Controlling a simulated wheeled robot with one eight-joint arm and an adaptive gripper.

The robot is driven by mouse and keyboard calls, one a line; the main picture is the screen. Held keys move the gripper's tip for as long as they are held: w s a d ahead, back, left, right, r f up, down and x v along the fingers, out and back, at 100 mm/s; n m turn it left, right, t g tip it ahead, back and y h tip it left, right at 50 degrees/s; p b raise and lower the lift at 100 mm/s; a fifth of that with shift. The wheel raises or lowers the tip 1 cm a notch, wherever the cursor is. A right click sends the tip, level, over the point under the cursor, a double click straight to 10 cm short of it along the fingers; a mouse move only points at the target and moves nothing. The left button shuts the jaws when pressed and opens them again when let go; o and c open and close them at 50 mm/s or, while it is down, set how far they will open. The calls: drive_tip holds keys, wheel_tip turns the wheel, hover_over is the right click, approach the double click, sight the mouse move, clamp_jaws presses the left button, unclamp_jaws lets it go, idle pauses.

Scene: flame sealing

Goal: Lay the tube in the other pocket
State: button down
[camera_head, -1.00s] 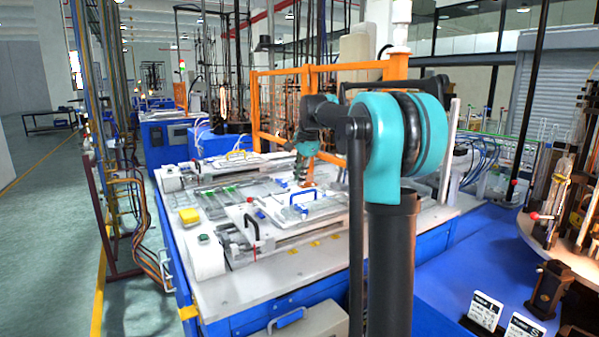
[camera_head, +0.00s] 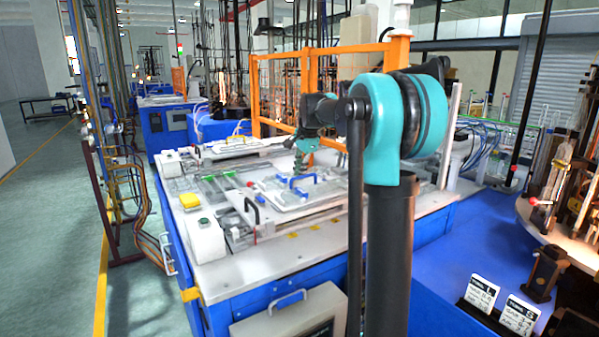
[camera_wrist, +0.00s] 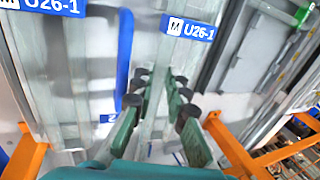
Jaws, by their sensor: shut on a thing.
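In the head view my gripper (camera_head: 303,165) is at the end of my arm, over the white fixture (camera_head: 258,222) on the blue bench. The fingers are small there, and no tube can be made out between them. In the wrist view my gripper's green, dark-tipped fingers (camera_wrist: 163,90) are closed in on a clear, hard-to-see tube (camera_wrist: 153,110) running lengthwise between them. Long clear and grey channels lie below and on both sides. Blue labels reading U26-1 show at top left (camera_wrist: 45,6) and top centre (camera_wrist: 190,28). I cannot tell whether the tube touches a pocket.
Blue handles (camera_head: 302,181) and a black handle (camera_head: 251,209) stand up from the fixture. Orange frame posts (camera_head: 312,85) rise behind. Label cards (camera_head: 481,293) stand at the right. The floor at left is open.

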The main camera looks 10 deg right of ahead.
drive_tip(key=shift+f, duration=0.2)
idle(0.6)
drive_tip(key=c, duration=1.4)
unclamp_jaws()
drive_tip(key=shift+c, duration=0.2)
drive_tip(key=v, duration=1.2)
